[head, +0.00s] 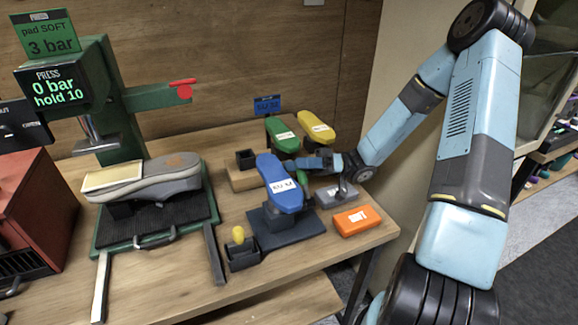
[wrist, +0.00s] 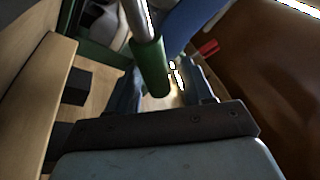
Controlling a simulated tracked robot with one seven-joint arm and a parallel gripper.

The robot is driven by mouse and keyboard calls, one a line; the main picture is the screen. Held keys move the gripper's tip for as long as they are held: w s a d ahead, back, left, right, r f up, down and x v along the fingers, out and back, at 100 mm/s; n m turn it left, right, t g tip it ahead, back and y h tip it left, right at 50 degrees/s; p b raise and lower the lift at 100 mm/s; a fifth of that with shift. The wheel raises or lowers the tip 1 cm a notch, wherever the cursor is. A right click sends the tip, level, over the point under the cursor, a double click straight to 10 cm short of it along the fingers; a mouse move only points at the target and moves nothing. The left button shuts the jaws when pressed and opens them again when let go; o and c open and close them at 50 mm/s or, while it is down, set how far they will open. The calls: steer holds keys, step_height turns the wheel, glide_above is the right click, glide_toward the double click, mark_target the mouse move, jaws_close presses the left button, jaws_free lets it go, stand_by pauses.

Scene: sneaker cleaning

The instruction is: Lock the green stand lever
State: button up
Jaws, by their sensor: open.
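The stand lever (wrist: 152,68) shows in the wrist view as a green cylindrical grip on a pale rod. My gripper (wrist: 164,84) is open, and the grip lies between its two dark fingers in the picture; I cannot tell whether they touch it. In the head view, my gripper (head: 289,164) is low behind the blue shoe form, its fingertips partly hidden. A green lever grip (head: 303,179) shows just below it. The green shoe form (head: 281,132) stands behind, tilted, with a white label. Its stand is mostly hidden.
The blue shoe form (head: 277,184) is close in front of my gripper, the yellow form (head: 317,127) behind. An orange box (head: 357,220) lies near the table's right edge. The green press (head: 120,110) holds a grey sneaker (head: 165,180) at left.

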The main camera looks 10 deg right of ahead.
steer(key=shift+x, duration=0.95)
steer(key=shift+f, duration=0.15)
steer(key=shift+c, duration=0.5)
jaws_close()
